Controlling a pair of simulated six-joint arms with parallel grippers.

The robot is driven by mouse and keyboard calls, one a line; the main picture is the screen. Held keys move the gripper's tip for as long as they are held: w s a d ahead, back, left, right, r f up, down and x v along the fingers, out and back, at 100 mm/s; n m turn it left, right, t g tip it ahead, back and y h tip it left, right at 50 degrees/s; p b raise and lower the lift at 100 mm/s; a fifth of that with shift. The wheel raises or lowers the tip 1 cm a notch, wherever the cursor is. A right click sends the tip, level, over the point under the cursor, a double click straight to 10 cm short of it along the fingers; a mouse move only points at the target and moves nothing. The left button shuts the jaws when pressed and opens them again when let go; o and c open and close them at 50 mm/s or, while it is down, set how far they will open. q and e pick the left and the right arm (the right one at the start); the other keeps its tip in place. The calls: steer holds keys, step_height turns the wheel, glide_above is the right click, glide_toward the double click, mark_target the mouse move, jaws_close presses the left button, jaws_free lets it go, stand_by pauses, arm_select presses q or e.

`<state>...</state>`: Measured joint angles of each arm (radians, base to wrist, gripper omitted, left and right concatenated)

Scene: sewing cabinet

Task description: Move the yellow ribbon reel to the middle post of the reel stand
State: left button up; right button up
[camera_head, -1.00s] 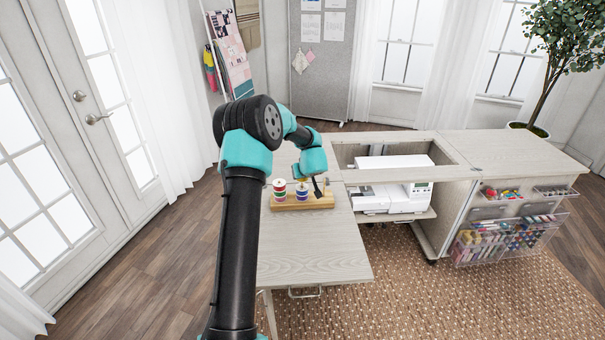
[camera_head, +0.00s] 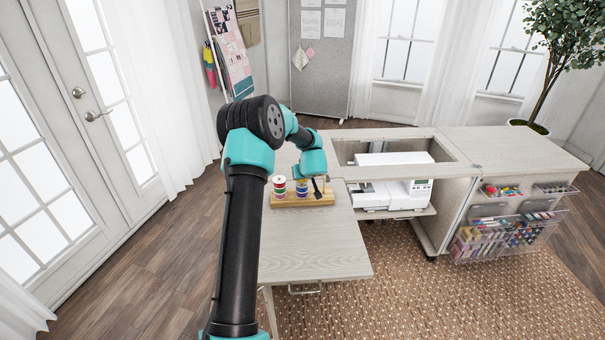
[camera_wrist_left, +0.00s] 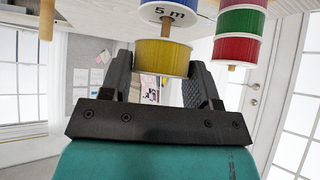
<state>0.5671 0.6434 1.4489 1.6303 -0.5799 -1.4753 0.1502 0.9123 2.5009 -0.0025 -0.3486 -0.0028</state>
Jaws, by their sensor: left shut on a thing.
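The yellow ribbon reel (camera_wrist_left: 162,57) is between the two fingers of my left gripper (camera_wrist_left: 162,72), which is shut on it. The left wrist view is upside down. A blue-and-white reel (camera_wrist_left: 168,12) sits lower on that post, with a small gap between the reels. In the head view the wooden reel stand (camera_head: 318,199) is on the table, with my left gripper (camera_head: 316,184) at its right part. My right gripper is not in view.
A stack with red and green reels (camera_wrist_left: 237,22) stands close beside the yellow reel; it also shows at the stand's left end (camera_head: 279,185). The other end post (camera_wrist_left: 46,18) is bare. A white sewing machine (camera_head: 392,195) is to the right. The near table leaf (camera_head: 312,248) is clear.

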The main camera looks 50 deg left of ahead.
arm_select(q)
steer(key=shift+f, duration=0.5)
steer(key=o, duration=1)
steer(key=shift+r, duration=0.1)
steer(key=v, duration=1.7)
steer(key=shift+d, duration=0.25)
